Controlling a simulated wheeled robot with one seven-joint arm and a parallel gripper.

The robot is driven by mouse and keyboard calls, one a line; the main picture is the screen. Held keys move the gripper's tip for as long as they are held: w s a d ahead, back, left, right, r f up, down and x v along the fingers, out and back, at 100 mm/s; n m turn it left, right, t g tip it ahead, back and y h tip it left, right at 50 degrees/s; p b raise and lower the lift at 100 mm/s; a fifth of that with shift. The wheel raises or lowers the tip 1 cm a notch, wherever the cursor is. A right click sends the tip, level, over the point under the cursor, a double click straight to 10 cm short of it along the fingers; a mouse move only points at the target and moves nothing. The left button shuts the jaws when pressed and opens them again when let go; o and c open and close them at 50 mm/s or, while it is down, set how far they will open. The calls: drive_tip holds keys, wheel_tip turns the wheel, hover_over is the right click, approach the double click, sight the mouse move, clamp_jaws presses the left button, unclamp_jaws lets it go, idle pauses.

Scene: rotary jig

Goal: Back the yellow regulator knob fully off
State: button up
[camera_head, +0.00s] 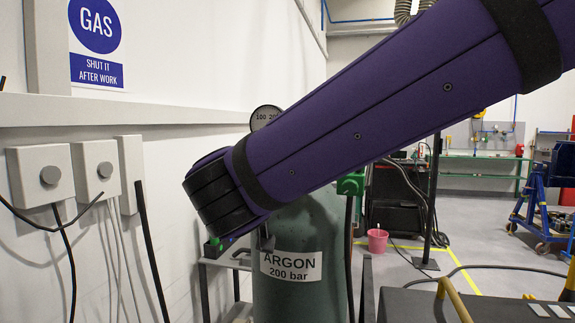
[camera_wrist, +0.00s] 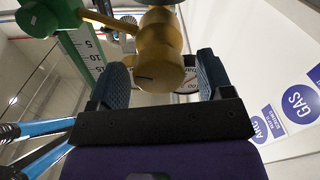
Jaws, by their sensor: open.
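The yellow regulator knob (camera_wrist: 158,58) shows in the wrist view, with a short dark mark on its face. My gripper (camera_wrist: 163,68) is open, its two dark blue fingers standing to the left and right of the knob in the picture. A gap shows on each side, and I see no contact. How deep the knob sits between the fingers I cannot tell. In the head view my purple arm covers the knob and the regulator body. A gauge dial (camera_head: 265,116) shows above the arm, and a green part (camera_head: 350,184) shows below it.
The green argon cylinder (camera_head: 302,240) stands below my arm, near the left wall with grey switch boxes (camera_head: 42,176). In the wrist view a green fitting (camera_wrist: 48,20) and a scale (camera_wrist: 88,45) are close to the left finger. A pink bucket (camera_head: 377,241) stands farther back.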

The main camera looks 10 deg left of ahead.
drive_tip(key=shift+w, duration=0.15)
drive_tip(key=shift+c, duration=0.4)
drive_tip(key=c, duration=0.8)
drive_tip(key=shift+c, duration=0.2)
